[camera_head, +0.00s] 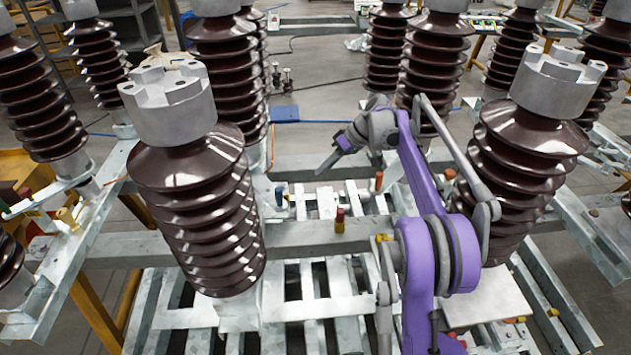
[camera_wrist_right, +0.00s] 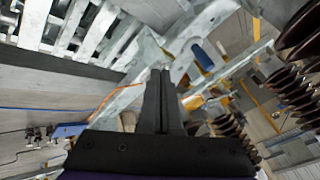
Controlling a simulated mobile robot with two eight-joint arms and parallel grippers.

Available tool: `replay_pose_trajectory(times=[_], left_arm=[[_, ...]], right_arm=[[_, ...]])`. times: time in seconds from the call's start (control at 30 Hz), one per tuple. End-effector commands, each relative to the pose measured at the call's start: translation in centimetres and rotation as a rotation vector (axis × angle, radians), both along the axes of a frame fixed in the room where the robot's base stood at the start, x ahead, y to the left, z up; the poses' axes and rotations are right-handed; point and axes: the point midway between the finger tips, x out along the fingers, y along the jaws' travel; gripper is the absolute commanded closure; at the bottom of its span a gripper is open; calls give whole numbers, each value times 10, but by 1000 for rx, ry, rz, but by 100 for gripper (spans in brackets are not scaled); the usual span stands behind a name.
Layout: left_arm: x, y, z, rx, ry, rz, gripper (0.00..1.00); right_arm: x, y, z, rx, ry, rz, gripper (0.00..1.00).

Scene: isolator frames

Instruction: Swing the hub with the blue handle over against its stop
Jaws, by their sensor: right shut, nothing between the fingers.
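The blue handle (camera_head: 280,192) is a small upright grip on the metal frame, left of centre in the head view, behind the large front-left insulator. A blue grip, likely the same handle, shows in the right wrist view (camera_wrist_right: 202,57), beyond and right of the fingertips. The hub under it is too small to make out clearly. My right gripper (camera_head: 323,169) is shut and empty, above the frame, to the right of the blue handle and apart from it. Its closed fingers also show in the wrist view (camera_wrist_right: 161,75). My left gripper is not in view.
A red-and-yellow handle (camera_head: 340,221) stands on the front beam, and an orange one (camera_head: 379,181) behind it. Tall brown insulators stand at front left (camera_head: 196,205) and right (camera_head: 520,165). A blue mat (camera_head: 284,113) lies on the floor behind. Grey slats fill the lower middle.

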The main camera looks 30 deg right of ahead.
Motion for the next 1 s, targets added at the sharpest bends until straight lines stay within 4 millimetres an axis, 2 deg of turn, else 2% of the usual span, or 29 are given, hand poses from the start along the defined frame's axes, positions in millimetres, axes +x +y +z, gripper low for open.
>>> replay_pose_trajectory(times=[0.43,0.6,0.7,1.0], left_arm=[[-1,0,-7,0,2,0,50],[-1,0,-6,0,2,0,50],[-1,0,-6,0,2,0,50],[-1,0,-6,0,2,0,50]], right_arm=[[31,46,-73,-1,2,1,100],[29,72,-72,-1,2,0,100],[28,80,-72,-2,3,-2,100],[28,85,-72,-2,2,-2,100]])
